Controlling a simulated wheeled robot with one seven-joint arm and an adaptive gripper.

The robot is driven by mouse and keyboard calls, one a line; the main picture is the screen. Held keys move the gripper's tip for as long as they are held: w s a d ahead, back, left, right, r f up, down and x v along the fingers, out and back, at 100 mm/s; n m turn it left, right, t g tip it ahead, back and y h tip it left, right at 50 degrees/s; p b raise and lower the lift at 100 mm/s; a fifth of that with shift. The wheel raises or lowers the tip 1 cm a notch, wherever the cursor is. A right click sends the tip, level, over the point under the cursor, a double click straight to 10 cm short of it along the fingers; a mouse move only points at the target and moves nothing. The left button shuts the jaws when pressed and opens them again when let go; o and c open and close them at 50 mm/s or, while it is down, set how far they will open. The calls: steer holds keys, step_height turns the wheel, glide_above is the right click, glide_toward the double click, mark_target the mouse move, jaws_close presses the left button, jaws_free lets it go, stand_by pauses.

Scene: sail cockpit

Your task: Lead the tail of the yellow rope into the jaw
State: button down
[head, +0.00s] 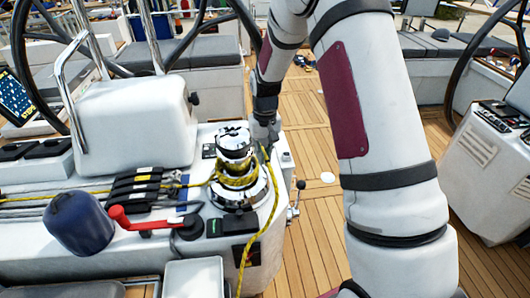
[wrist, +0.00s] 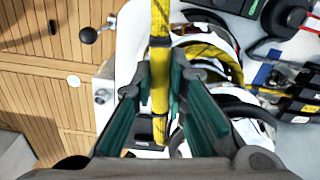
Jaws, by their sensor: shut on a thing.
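The yellow rope (head: 240,182) is wrapped in turns around the lower drum of the chrome winch (head: 238,197). Its tail (head: 257,236) hangs down over the near right edge of the white console. The self-tailing jaw is at the chrome winch top (head: 233,137); its slot cannot be made out. My gripper (head: 265,143) is just right of the winch top, shut on the rope. In the wrist view the rope (wrist: 160,86) runs between the two green-padded fingers of my gripper (wrist: 160,68). The winch (wrist: 226,62) is partly hidden behind the right finger.
A red-handled clutch lever (head: 120,217), a blue drum-shaped cover (head: 78,222) and black rope clutches (head: 137,186) stand left of the winch. A metal lever (head: 296,197) sticks out from the console's right side. Open teak deck (head: 318,225) lies to the right.

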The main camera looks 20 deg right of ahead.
steer(key=shift+s+a+m+p, duration=0.2)
steer(key=shift+s+a+m, duration=0.15)
steer(key=shift+a+m, duration=0.25)
steer(key=shift+s+a+m+p, duration=0.2)
steer(key=shift+s+a+m, duration=0.1)
steer(key=shift+a+m, duration=0.25)
steer(key=c, duration=1)
jaws_free()
steer(key=shift+d, duration=0.1)
steer(key=shift+c, duration=0.2)
step_height(320, 180, up, 9)
steer(key=p, duration=0.1)
steer(key=shift+p, duration=0.4)
